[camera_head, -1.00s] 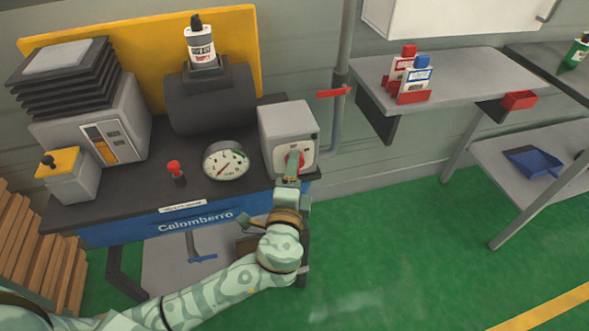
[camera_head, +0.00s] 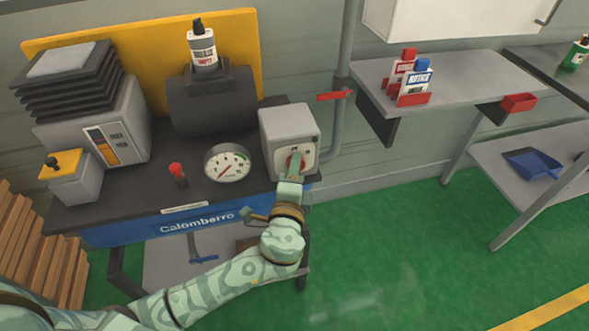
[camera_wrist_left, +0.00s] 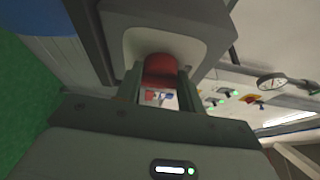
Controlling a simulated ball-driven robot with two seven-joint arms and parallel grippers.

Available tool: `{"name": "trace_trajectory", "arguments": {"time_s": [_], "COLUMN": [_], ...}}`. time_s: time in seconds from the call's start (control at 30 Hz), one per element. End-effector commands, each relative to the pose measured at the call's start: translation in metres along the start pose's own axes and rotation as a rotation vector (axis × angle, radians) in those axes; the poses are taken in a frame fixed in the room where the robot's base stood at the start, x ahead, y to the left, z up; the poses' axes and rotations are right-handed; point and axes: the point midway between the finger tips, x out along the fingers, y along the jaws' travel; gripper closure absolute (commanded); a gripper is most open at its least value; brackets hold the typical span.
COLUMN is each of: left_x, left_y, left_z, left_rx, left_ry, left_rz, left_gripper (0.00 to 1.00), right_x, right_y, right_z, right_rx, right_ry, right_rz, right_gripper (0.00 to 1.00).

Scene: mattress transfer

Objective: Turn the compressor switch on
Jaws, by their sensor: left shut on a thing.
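The compressor switch is a grey box (camera_head: 288,125) with a pale front plate, at the right end of the compressor bench in the head view. Its red knob shows in the left wrist view (camera_wrist_left: 165,68), between my fingers. My left gripper (camera_head: 294,168) is at the front of the box and shut on the knob; the fingers also show in the left wrist view (camera_wrist_left: 160,85). In the head view my gripper hides most of the knob. The knob's exact setting cannot be read. My right gripper is not in view.
A round gauge (camera_head: 227,163) and a small red-topped lever (camera_head: 178,174) stand left of the switch. A grey pipe (camera_head: 340,110) with a red handle (camera_head: 334,96) runs up the wall close behind it. Green floor is clear at lower right.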

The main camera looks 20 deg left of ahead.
Motion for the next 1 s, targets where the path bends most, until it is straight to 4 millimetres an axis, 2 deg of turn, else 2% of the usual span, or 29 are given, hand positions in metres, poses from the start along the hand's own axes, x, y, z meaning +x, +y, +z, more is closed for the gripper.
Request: {"name": "trace_trajectory", "arguments": {"time_s": [0.27,0.6,0.8,1.0], "left_x": [-0.001,-0.001,-0.001,0.000], "left_y": [-0.009,-0.012,-0.011,-0.010], "left_z": [0.001,-0.001,-0.002,-0.003], "left_rx": [0.159,0.453,0.622,0.763], "left_ry": [-0.002,0.000,0.001,0.002], "left_rz": [0.069,0.192,0.262,0.321], "left_gripper": [0.84,0.84,0.84,0.84], "right_x": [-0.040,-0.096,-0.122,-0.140], "right_y": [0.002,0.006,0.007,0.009], "right_z": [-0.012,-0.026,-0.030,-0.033], "right_rx": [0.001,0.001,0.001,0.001], "right_ry": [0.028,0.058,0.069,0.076], "right_rz": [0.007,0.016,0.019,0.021], "right_gripper": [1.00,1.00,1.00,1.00]}}
